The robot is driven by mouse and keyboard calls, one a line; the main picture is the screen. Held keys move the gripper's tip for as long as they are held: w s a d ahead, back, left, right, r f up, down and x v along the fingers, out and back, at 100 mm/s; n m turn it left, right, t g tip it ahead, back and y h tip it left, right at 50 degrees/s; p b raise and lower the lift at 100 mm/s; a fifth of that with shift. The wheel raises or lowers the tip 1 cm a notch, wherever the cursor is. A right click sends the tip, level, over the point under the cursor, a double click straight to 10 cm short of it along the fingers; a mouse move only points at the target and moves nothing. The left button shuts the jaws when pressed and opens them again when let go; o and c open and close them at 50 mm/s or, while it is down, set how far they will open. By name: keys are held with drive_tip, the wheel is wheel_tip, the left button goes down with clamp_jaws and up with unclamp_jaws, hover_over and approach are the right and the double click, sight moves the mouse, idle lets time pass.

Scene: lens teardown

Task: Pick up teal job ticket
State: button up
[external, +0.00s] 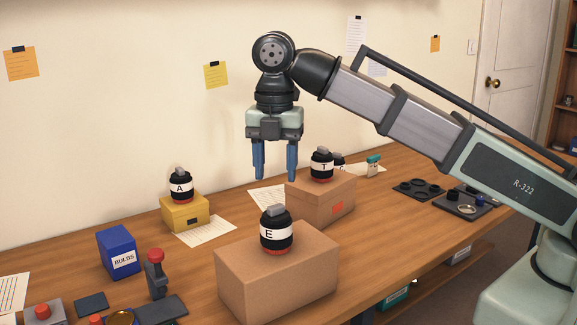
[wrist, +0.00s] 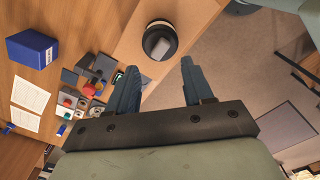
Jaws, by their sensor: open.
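A small teal and white item (external: 374,160) stands at the back of the bench, right of the lens marked T; it is too small to tell for sure that it is the job ticket. I make out no teal ticket in the wrist view. My gripper (external: 275,174) is open and empty, pointing down in the air above the bench, left of the teal item and well apart from it. Its two blue fingers (wrist: 159,70) also show spread in the wrist view.
Lens E (external: 277,231) stands on a large cardboard box (external: 277,278), lens T (external: 322,164) on another box (external: 320,200), and lens A (external: 180,187) on a yellow box (external: 185,213). A blue BULBS box (external: 117,252) is at left. Dark trays (external: 464,205) lie at right.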

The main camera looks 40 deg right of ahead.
drive_tip(key=w+d+f+m, duration=0.1)
drive_tip(key=w+d+m, duration=0.1)
drive_tip(key=w+d, duration=0.4)
drive_tip(key=w+d+f+m, duration=0.1)
drive_tip(key=w+d+m, duration=0.1)
drive_tip(key=w+d, duration=0.5)
drive_tip(key=w+d+f+m, duration=0.2)
drive_tip(key=w+d, duration=0.5)
drive_tip(key=d, duration=0.8)
drive_tip(key=shift+w+g, duration=0.2)
drive_tip(key=shift+g, duration=0.2)
drive_tip(key=w+d+f+m, duration=0.2)
drive_tip(key=w+d+m, duration=0.1)
drive_tip(key=d, duration=0.9)
drive_tip(key=w+d+f+m, duration=0.2)
drive_tip(key=w+d, duration=0.1)
drive_tip(key=d, duration=0.8)
drive_tip(key=m, duration=3.3)
hover_over(373, 156)
wheel_tip(373, 156, down, 3)
drive_tip(key=shift+t, duration=0.4)
drive_tip(key=f, duration=0.8)
drive_tip(key=shift+w+d+f, duration=0.15)
drive_tip(key=shift+w+f, duration=0.05)
drive_tip(key=shift+f, duration=0.15)
drive_tip(key=shift+s+f, duration=0.2)
drive_tip(key=shift+f, duration=2.4)
